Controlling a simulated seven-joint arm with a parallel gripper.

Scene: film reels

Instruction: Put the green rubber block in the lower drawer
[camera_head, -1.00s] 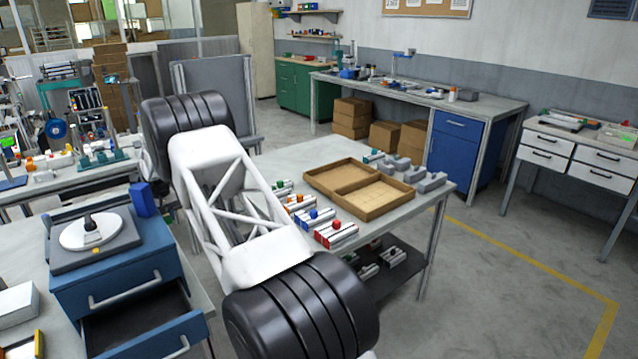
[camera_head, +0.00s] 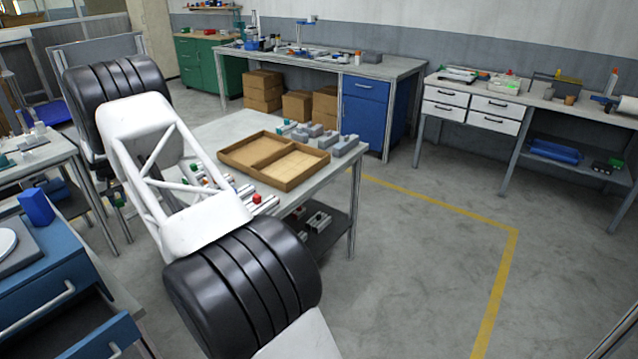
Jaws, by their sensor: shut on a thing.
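My arm crosses the left and middle of the view. My gripper is not in view. I cannot make out the green rubber block. A blue drawer unit (camera_head: 30,275) stands at the lower left, partly cut off by the frame edge. Its lower drawer (camera_head: 118,338) is pulled open, with a light bar handle on its front and a dark inside. The drawer above it is shut. A blue upright block (camera_head: 36,207) and part of a white disc (camera_head: 6,243) are on top of the unit.
A table with a cardboard-brown tray (camera_head: 231,164), grey blocks (camera_head: 345,146) and small coloured parts stands behind my arm. A long bench (camera_head: 395,68) and a white-drawer table (camera_head: 445,97) line the back. The floor (camera_head: 420,270) at right is open, with a yellow line.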

